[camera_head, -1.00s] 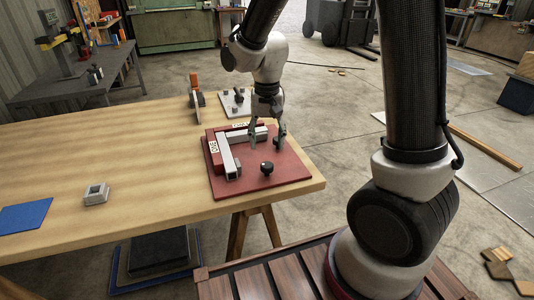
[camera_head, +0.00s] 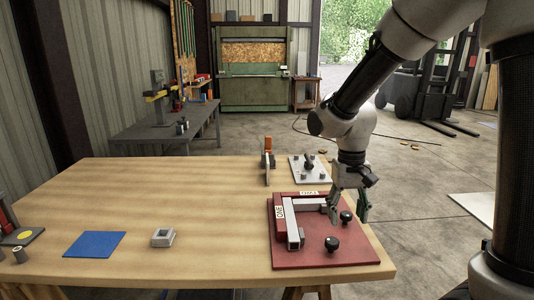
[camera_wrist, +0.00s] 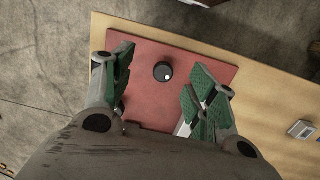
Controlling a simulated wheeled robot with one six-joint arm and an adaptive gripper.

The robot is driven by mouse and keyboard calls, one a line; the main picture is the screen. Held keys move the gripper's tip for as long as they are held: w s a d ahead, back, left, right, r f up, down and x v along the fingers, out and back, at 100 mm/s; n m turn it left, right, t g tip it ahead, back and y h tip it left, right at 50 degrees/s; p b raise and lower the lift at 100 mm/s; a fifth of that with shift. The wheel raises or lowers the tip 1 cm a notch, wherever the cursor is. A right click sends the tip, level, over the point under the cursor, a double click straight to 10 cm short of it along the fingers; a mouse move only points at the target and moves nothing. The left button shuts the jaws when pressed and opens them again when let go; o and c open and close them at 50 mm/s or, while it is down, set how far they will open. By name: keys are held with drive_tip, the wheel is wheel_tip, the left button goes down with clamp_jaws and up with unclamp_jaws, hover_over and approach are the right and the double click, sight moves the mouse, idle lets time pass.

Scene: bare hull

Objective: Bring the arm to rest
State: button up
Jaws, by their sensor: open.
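My gripper (camera_head: 348,205) is open and empty above the right side of a red fixture board (camera_head: 290,255) on the wooden table. In the wrist view the spread green-padded fingers of my gripper (camera_wrist: 160,95) show over the red board (camera_wrist: 150,110), with a black knob (camera_wrist: 163,71) between them in the picture. The board carries grey bars (camera_head: 291,222) set in an L, red blocks with labels reading ONE and TWO, and two black knobs, the nearer one (camera_head: 332,244) in plain sight. My fingers partly cover the far bar's right end.
The wooden table (camera_head: 190,200) also holds a blue mat (camera_head: 94,244), a small grey block (camera_head: 163,237), an upright orange-handled tool (camera_head: 267,160) and a grey plate (camera_head: 310,170) with a black knob. The table's middle left is clear. A forklift (camera_head: 425,95) stands behind.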

drive_tip(key=s+d+r+t, duration=0.5)
drive_tip(key=s+d+r, duration=0.8)
drive_tip(key=s, duration=0.3)
drive_tip(key=shift+d+r, duration=0.25)
drive_tip(key=shift+r, duration=0.35)
